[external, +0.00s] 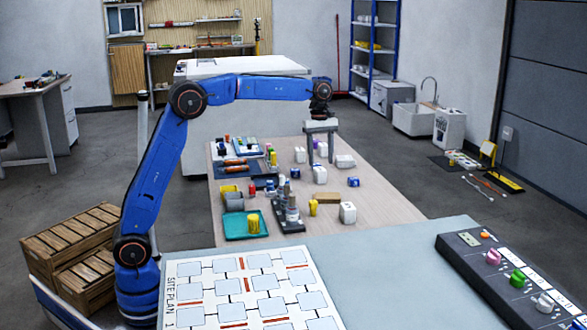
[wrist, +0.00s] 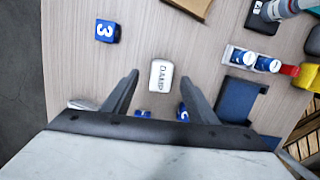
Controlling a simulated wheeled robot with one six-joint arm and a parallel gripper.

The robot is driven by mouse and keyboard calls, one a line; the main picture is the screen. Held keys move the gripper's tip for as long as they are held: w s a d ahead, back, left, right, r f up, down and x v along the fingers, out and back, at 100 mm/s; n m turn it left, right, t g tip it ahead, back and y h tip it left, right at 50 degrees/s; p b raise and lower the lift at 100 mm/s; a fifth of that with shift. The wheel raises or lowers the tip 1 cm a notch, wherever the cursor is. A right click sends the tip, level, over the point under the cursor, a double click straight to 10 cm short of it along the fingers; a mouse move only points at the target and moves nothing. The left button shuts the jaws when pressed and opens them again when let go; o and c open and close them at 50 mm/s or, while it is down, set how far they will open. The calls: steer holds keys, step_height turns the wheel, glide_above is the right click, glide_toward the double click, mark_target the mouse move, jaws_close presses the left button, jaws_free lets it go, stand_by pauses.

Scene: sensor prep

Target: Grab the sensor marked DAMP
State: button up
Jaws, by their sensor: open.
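The sensor marked DAMP (wrist: 161,75) is a small white block with rounded corners and dark lettering, lying on the wooden table. In the wrist view it sits between the tips of my open gripper (wrist: 162,82), with a gap on each side. In the external view my gripper (external: 320,158) points down over the table, and a white block (external: 320,174) just in front of it appears to be this sensor. The gripper holds nothing. I cannot tell the exact height of the fingertips above the sensor.
A blue cube marked 3 (wrist: 107,31) lies left of the sensor in the wrist view. Blue items (wrist: 183,112) show partly by the fingers. Another white block (external: 345,161) lies right of the gripper in the external view.

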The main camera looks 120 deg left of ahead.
mark_target(320, 169)
steer(key=shift+d+f, duration=0.15)
steer(key=shift+f, duration=3.2)
steer(key=c, duration=1.2)
